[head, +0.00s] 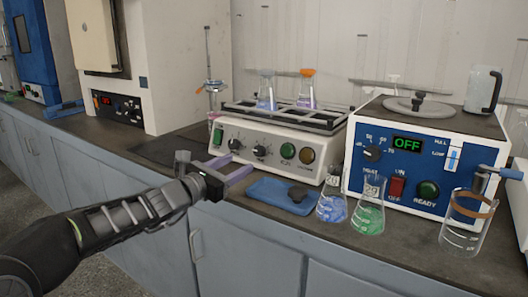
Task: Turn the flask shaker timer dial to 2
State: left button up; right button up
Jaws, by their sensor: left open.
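The flask shaker (278,140) is a cream-white machine on the bench, with a dark rack on top holding flasks with blue and purple liquid. Its front panel has two black dials, a left dial (234,144) and a right dial (261,151). Beside them are a green button (287,151) and an amber round part (307,156). The dial markings are too small to read, so I cannot tell which is the timer. My left gripper (234,166) is open and empty, just in front of and below the two dials, apparently apart from them. My right gripper is not in view.
A blue tray (270,190) with a dark object lies right of my left gripper. Flasks with blue (332,207) and green liquid (369,217) and a glass beaker (462,235) stand near the front edge. A blue-fronted device (405,165) reading OFF stands at right.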

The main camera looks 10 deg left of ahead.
aim_at(257, 152)
pick_arm(q)
jog(key=shift+w+d, duration=0.1)
jog(key=shift+w, duration=0.15)
jog(key=shift+s+r, duration=0.1)
jog(key=shift+r, duration=0.05)
jog(key=x, duration=0.8)
jog(key=shift+s, duration=0.1)
jog(key=shift+c, duration=0.3)
grip_shut()
